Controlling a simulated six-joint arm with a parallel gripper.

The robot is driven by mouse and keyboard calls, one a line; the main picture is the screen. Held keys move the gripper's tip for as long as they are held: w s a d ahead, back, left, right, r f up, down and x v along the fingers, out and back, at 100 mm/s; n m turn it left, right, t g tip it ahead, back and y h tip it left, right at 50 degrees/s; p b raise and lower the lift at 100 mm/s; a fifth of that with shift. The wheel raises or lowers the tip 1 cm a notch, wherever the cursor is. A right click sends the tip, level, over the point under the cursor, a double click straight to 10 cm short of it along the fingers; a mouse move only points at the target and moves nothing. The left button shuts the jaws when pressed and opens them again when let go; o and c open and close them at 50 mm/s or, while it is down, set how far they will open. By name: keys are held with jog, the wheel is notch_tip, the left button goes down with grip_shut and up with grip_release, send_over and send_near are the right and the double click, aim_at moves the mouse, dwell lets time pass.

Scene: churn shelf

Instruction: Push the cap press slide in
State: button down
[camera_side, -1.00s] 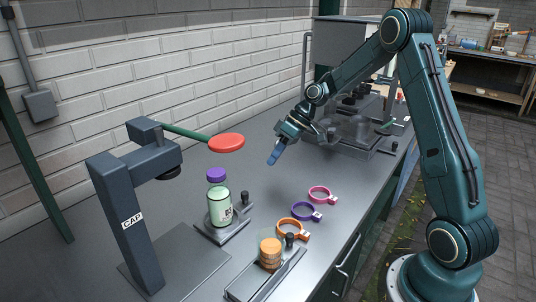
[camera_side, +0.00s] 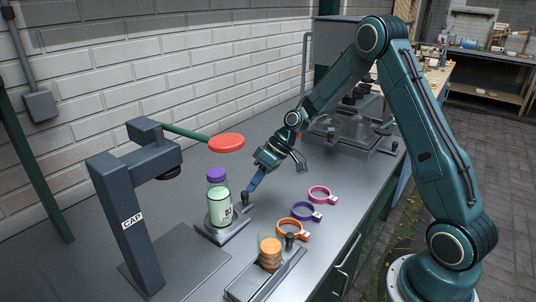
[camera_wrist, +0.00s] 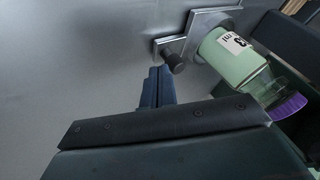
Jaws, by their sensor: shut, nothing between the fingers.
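The cap press (camera_side: 128,215) is a dark grey column labelled CAP, with a green lever ending in a red pad (camera_side: 226,142). Its slide (camera_side: 228,235) is a grey plate with a black knob (camera_side: 245,198), outside the press to its right. A bottle of pale green liquid with a purple cap (camera_side: 217,200) stands upright on the slide; it also shows in the wrist view (camera_wrist: 235,55). My gripper (camera_side: 252,186) is shut and empty, its blue fingertips low beside the knob. In the wrist view the fingertips are close to the knob (camera_wrist: 174,62); whether they touch is unclear.
Pink (camera_side: 320,194), purple (camera_side: 305,211) and orange (camera_side: 292,229) rings lie to the right. A tray (camera_side: 250,287) with stacked orange discs (camera_side: 270,254) is at the front. Machinery (camera_side: 355,135) stands behind. The bench between slide and wall is clear.

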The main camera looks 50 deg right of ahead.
send_near(211, 223)
jog(key=x, duration=0.5)
jog(key=shift+d, duration=0.1)
dwell(0.3)
jog(key=shift+d, duration=0.1)
jog(key=shift+w+d, duration=0.2)
jog(key=shift+d, duration=0.4)
jog(key=d, duration=0.3)
jog(key=shift+w+d+r, duration=0.15)
jog(key=shift+w+d, duration=0.05)
jog(key=shift+d, duration=0.05)
jog(key=v, duration=0.9)
jog(key=shift+s+d+r, duration=0.15)
jog(key=shift+s+r, duration=0.1)
jog(key=shift+r, duration=0.1)
jog(key=shift+r, duration=0.1)
